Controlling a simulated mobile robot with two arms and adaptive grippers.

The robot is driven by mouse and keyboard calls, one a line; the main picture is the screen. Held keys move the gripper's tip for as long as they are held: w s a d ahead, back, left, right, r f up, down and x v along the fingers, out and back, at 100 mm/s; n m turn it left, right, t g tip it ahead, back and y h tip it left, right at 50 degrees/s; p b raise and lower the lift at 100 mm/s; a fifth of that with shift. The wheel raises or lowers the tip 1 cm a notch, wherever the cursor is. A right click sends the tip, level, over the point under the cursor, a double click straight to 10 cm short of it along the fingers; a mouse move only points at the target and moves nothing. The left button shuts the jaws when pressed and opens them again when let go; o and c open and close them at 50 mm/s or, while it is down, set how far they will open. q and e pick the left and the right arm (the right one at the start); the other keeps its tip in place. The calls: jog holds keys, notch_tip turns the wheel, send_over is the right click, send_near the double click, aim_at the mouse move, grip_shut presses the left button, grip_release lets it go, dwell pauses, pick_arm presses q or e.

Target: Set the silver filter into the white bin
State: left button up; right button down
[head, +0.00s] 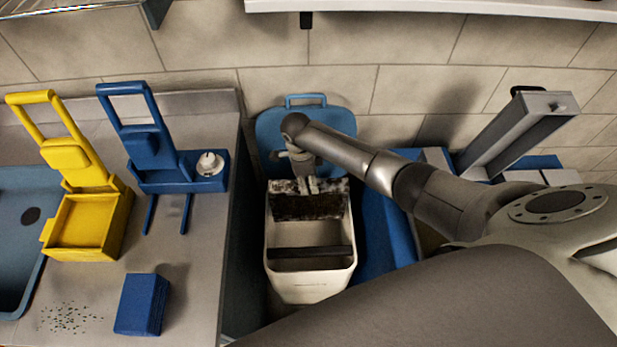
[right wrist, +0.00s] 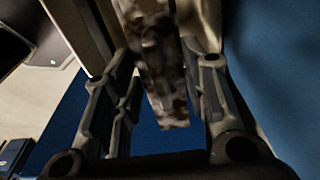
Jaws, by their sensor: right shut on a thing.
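The white bin (head: 312,290) stands open on the floor right of the counter, with a dark bar across its opening. The filter (head: 305,206) is a grimy, dark-stained panel with a pale upper edge. It is upright at the rear of the bin's opening; whether it touches the bin I cannot tell. My right gripper (head: 311,186) points down at its upper edge and is shut on it. In the right wrist view the mottled filter (right wrist: 160,75) sits between the fingers (right wrist: 165,95). My left gripper is not in view.
A blue lid (head: 268,130) stands behind the bin. A blue container (head: 378,225) is right of it. On the counter (head: 185,270) at left are a yellow caddy (head: 85,222), a blue caddy (head: 138,122), a blue block (head: 142,304) and scattered specks (head: 70,318).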

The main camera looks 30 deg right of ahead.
jog(key=shift+f+b, duration=3.6)
jog(key=shift+f, duration=2.1)
notch_tip(320, 180, down, 14)
jog(key=b, duration=1)
jog(key=shift+b, duration=0.35)
jog(key=c, duration=0.9)
grip_release()
jog(key=shift+o, duration=0.6)
jog(key=shift+r, duration=0.1)
